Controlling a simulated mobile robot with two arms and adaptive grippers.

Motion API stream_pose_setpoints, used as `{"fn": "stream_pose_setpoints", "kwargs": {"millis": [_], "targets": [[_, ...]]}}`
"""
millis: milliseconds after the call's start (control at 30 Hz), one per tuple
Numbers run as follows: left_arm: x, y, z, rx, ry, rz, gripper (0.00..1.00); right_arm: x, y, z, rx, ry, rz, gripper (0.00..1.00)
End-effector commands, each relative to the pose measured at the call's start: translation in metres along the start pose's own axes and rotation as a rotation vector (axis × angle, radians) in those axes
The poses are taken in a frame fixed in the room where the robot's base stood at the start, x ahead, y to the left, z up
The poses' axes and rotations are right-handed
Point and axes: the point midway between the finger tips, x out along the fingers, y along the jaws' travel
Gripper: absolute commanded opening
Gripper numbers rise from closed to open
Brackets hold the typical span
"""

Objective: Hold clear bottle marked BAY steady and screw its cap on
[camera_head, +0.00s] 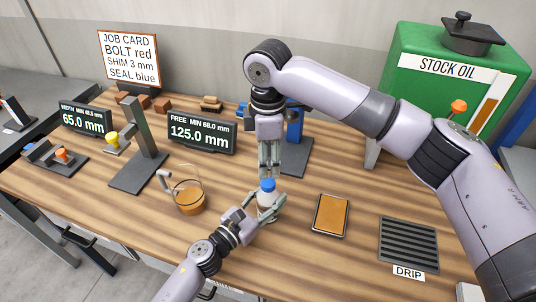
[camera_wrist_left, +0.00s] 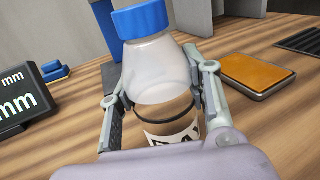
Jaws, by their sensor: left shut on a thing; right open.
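The clear bottle (camera_wrist_left: 160,75) stands upright on the wooden bench, with a brown liquid low inside and a white label (camera_wrist_left: 172,134) whose lettering is mostly hidden. The bottle also shows in the head view (camera_head: 265,200). A blue cap (camera_wrist_left: 141,19) sits on its neck; it also shows in the head view (camera_head: 267,185). I cannot tell how tightly it sits. My left gripper (camera_head: 266,205) is shut around the bottle's body, one finger on each side. My right gripper (camera_head: 269,172) points down directly above the cap, open, with its fingertips close to the cap.
A glass jug (camera_head: 188,196) of brown liquid stands left of the bottle. An orange-topped tray (camera_head: 331,215) and a drip grate (camera_head: 408,245) lie to the right. A grey stand (camera_head: 140,160), displays (camera_head: 202,133) and a green oil tank (camera_head: 430,85) stand behind.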

Motion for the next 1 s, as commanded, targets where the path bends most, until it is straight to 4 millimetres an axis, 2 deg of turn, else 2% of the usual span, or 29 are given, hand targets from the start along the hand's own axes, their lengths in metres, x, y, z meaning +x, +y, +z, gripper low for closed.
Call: {"fn": "stream_pose_setpoints", "kwargs": {"millis": [300,500,867,1000], "targets": [[0.000,0.000,0.000,0.000,0.000,0.000,0.00,0.048,-0.001,0.001,0.002,-0.001,-0.002,0.46],[0.000,0.000,0.000,0.000,0.000,0.000,0.00,0.069,0.000,0.001,0.002,-0.002,-0.002,0.46],[0.000,0.000,0.000,0.000,0.000,0.000,0.00,0.075,0.000,0.000,0.001,-0.001,0.000,0.46],[0.000,0.000,0.000,0.000,0.000,0.000,0.00,0.075,0.000,0.000,0.001,-0.001,0.000,0.39]]}}
